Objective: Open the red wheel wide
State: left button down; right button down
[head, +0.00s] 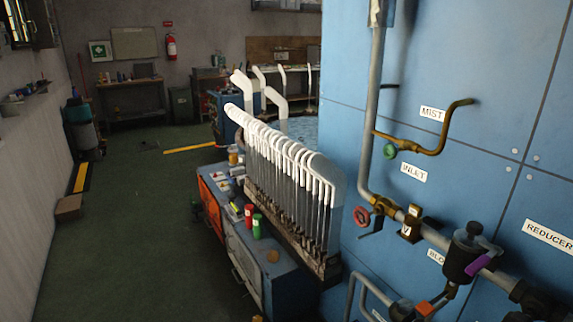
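The red wheel (361,216) is a small round handwheel on the brass valve of the grey pipe that runs along the blue panel, right of centre in the head view. It sits at the pipe's lower bend, below the INLET label (413,173). How far it is turned cannot be told. Neither of my grippers shows in the head view, and nothing touches the wheel.
A green wheel (390,151) is above it, by the brass MIST pipe (436,142). A dark regulator with a purple part (484,262) is at right. A rack of white-topped sock boards (287,150) stands left of the panel. The floor (130,240) at left is mostly clear.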

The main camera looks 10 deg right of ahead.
aim_at(364, 216)
jog(key=i+z, duration=0.1)
jog(key=z, duration=0.95)
jog(key=i+j+z, duration=0.2)
jog(key=j+z, duration=0.2)
jog(key=j, duration=0.15)
jog(key=i+j+z, duration=0.15)
jog(key=j+z, duration=0.25)
jog(key=j, duration=0.2)
jog(key=j+z, duration=0.4)
jog(key=j, duration=0.25)
